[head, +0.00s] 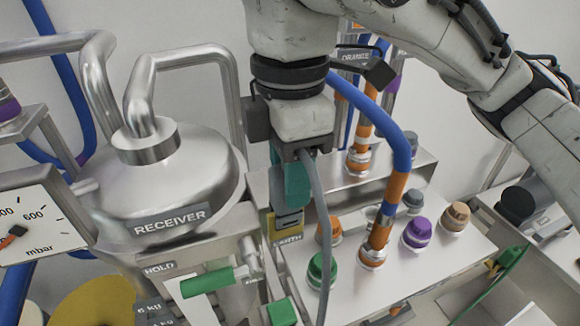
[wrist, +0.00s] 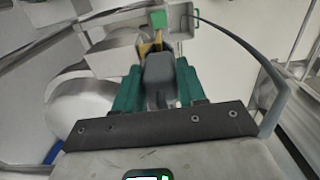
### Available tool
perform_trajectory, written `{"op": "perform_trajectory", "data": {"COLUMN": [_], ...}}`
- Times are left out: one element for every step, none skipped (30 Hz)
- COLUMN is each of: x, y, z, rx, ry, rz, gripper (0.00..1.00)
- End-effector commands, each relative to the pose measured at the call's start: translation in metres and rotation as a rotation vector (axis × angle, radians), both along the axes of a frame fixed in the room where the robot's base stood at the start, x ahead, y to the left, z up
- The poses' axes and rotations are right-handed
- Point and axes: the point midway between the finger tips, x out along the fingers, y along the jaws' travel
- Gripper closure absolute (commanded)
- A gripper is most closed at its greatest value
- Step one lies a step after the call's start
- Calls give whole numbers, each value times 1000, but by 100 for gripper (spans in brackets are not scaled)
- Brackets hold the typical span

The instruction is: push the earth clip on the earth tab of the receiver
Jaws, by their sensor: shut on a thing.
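My gripper (head: 290,205) points down beside the receiver in the head view, its teal fingers shut on the grey earth clip (wrist: 158,75). The clip's lower end shows dark grey below the fingers in the head view (head: 289,221). A grey cable runs from it. The receiver (head: 185,185) is a domed steel vessel at left.
A green-handled HOLD lever (head: 207,282) and a pressure gauge (head: 35,235) are at left. A steel panel with a green knob (head: 322,270), a purple knob (head: 417,233) and an orange-blue pipe (head: 385,220) stands close on the right. The grey cable (head: 321,230) hangs across the front.

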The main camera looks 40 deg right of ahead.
Motion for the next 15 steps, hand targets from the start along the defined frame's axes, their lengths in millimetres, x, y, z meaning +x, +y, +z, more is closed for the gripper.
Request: {"op": "perform_trajectory", "data": {"x": [0, 0, 0, 0, 0, 0, 0, 0, 0, 0, 0, 0, 0, 0, 0], "y": [0, 0, 0, 0, 0, 0, 0, 0, 0, 0, 0, 0, 0, 0, 0], "z": [-2, -2, -3, -4, -4, -4, -4, -4, -4, -4, -4, -5, -5, -5, -5], "rx": [0, 0, 0, 0, 0, 0, 0, 0, 0, 0, 0, 0, 0, 0, 0], "ry": [0, 0, 0, 0, 0, 0, 0, 0, 0, 0, 0, 0, 1, 1, 1], "rz": [0, 0, 0, 0, 0, 0, 0, 0, 0, 0, 0, 0, 0, 0, 0], "gripper": [100, 100, 100, 100, 100, 100, 100, 100, 100, 100, 100, 100, 100, 100, 100]}}
